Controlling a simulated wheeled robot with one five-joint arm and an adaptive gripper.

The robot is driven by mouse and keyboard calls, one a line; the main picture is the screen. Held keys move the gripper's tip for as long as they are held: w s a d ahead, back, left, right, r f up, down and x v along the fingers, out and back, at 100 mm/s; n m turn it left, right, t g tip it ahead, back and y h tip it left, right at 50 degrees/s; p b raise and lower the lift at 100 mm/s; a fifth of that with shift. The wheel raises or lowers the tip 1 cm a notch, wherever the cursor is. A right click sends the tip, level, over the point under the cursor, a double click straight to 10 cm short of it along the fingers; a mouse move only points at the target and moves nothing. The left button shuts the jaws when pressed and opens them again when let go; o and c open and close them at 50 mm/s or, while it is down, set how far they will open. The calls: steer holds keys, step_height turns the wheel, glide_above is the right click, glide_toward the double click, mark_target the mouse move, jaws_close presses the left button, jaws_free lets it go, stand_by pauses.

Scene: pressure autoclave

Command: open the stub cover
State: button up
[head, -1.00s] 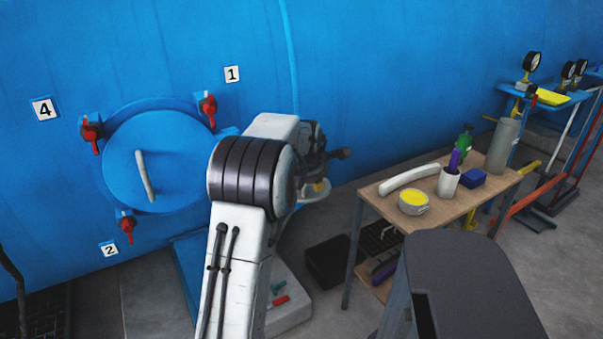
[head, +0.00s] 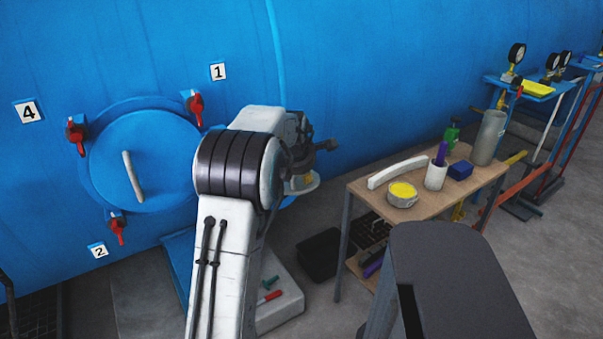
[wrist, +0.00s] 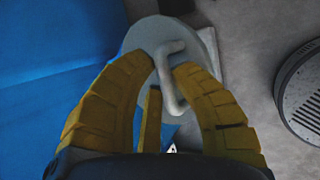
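A round pale-grey stub cover (wrist: 150,40) with a bent light handle (wrist: 172,78) lies just beyond my fingers in the wrist view. In the head view the pale disc (head: 303,186) shows partly behind my arm, at the side of the blue vessel. My gripper (wrist: 157,72) has its yellow fingers spread, with the handle between the fingertips. A gap shows between the handle and the left finger; whether the right finger touches it I cannot tell. In the head view most of my gripper is hidden by my arm.
A large blue round door (head: 150,160) with red clamps is on the vessel at left. A wooden table (head: 435,205) with several items stands at right. A black box (head: 320,254) is on the floor between. A grey round grille (wrist: 302,95) is at right in the wrist view.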

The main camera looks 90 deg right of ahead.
steer(key=o, duration=0.5)
steer(key=shift+r, duration=0.1)
steer(key=v, duration=1.1)
steer(key=shift+a+r, duration=0.25)
steer(key=shift+r, duration=0.1)
stand_by(0.4)
